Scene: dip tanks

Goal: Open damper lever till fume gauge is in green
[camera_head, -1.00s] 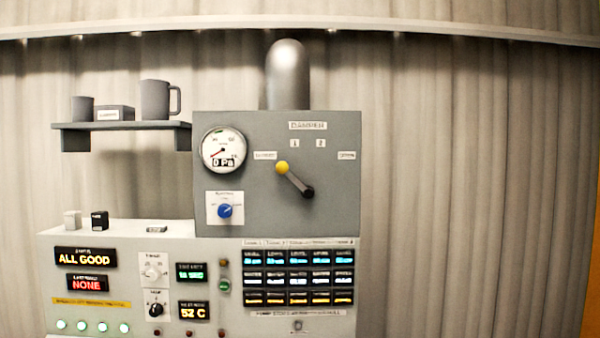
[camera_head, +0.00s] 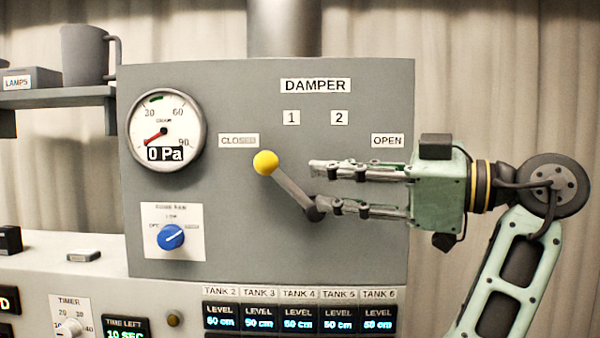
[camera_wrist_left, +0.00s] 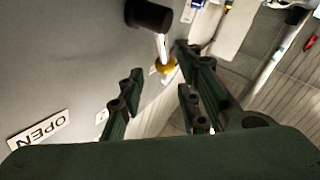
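The damper lever (camera_head: 289,187) has a yellow knob (camera_head: 265,163) at its upper left, leaning toward the CLOSED label (camera_head: 238,141); its dark hub is lower right. The round fume gauge (camera_head: 163,131) reads 0 Pa, its needle at the low end, away from the green band at the top. My left gripper (camera_head: 316,186) is open and empty, to the right of the knob, its lower fingertip overlapping the hub in view; contact cannot be told. In the left wrist view the knob (camera_wrist_left: 167,67) appears just beyond the spread fingers. My right gripper is not in view.
The OPEN label (camera_head: 387,141) is on the grey panel, above the left gripper's fingers. A blue knob (camera_head: 171,236) sits below the gauge. A shelf (camera_head: 60,98) with a mug (camera_head: 86,55) is at left. Tank displays (camera_head: 300,317) line the console below.

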